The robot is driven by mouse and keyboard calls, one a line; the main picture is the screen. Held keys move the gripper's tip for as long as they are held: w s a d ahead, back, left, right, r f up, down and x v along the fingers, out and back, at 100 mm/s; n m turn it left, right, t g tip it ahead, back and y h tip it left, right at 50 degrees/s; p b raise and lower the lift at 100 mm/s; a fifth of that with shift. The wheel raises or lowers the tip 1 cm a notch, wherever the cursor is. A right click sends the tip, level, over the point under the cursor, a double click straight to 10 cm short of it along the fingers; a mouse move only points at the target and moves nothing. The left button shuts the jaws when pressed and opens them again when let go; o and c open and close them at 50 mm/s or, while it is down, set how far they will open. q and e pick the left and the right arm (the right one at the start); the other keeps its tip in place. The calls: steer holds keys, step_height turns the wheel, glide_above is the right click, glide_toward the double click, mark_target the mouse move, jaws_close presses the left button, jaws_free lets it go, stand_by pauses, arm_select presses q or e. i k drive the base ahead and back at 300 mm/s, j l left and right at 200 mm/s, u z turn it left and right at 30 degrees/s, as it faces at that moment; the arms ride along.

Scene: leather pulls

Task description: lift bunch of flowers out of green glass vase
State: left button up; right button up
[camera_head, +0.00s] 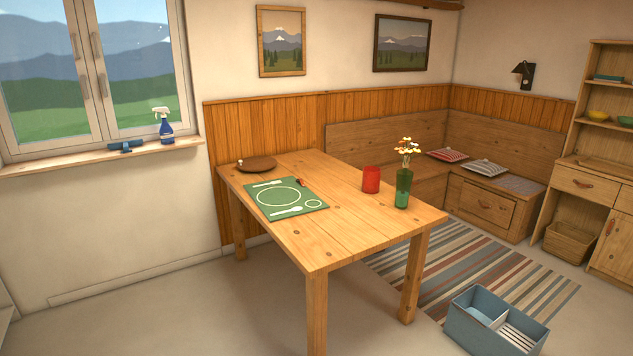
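The bunch of flowers (407,149), with white, yellow and orange heads, stands upright in the green glass vase (403,190). The lower stems are inside the vase and hard to make out. The vase stands on the wooden table (350,234), near its right edge. Neither of my grippers shows in the head view.
A red cup (371,180) stands just left of the vase. A green place mat (286,200) and a brown plate (257,164) lie toward the table's left end. A blue divided crate (495,322) sits on the floor at right. The table's front part is clear, as is the floor at left.

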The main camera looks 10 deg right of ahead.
mark_target(406, 161)
steer(key=i+l+z, duration=0.15)
steer(key=i+z, duration=1.1)
steer(key=i+l+u, duration=0.1)
steer(key=i+u, duration=0.15)
steer(key=i, duration=0.15)
steer(key=i+l+u, duration=0.2)
steer(key=i, duration=0.2)
steer(key=i+l+u, duration=0.15)
steer(key=i+u, duration=0.2)
steer(key=u, duration=0.15)
steer(key=i+l+u, duration=0.3)
steer(key=u, duration=0.15)
steer(key=i+l+u, duration=0.25)
steer(key=u, duration=0.25)
steer(key=l, duration=0.1)
